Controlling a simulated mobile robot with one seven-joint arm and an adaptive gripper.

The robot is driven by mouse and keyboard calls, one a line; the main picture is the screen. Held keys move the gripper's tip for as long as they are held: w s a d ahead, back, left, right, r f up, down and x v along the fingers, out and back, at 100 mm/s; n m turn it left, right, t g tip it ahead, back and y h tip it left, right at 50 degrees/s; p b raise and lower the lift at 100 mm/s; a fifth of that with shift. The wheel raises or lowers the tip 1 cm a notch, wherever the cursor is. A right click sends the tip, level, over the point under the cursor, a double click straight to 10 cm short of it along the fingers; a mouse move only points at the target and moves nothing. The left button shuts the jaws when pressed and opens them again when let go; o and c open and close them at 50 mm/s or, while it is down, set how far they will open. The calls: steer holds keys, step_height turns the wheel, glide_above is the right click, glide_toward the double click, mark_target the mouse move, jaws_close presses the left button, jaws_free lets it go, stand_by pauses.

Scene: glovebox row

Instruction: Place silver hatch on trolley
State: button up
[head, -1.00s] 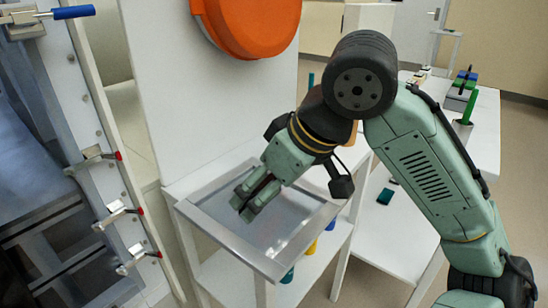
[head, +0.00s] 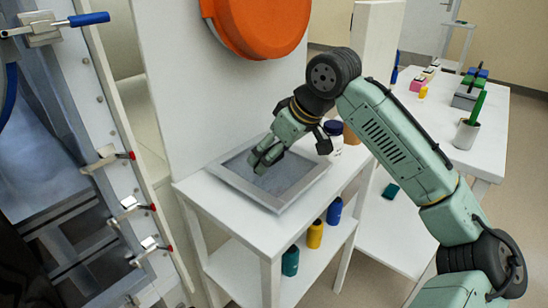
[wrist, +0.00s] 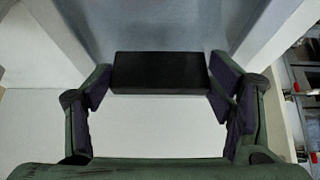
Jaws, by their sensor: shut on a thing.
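The silver hatch (head: 281,200) is a square grey panel with a raised light metal rim. In the head view it lies flat over the top of the white trolley (head: 198,190); I cannot tell whether it touches the surface or hovers just above. My gripper (head: 262,160) reaches down to the hatch's middle and hides its handle there. In the wrist view my gripper (wrist: 160,92) has its two fingers at the ends of the hatch's black handle (wrist: 160,72) and is shut on it. The grey panel shows behind the handle.
A white upright panel with a round orange cover (head: 256,28) stands behind the trolley. A dark-lidded jar (head: 334,133) is at the trolley's back right. Several bottles, including a yellow one (head: 315,234), stand on its lower shelf. A clamp-lined frame (head: 108,150) is at left.

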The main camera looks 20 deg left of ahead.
steer(key=shift+f, duration=0.9)
steer(key=o, duration=1.7)
steer(key=b+v, duration=0.1)
steer(key=v, duration=1.1)
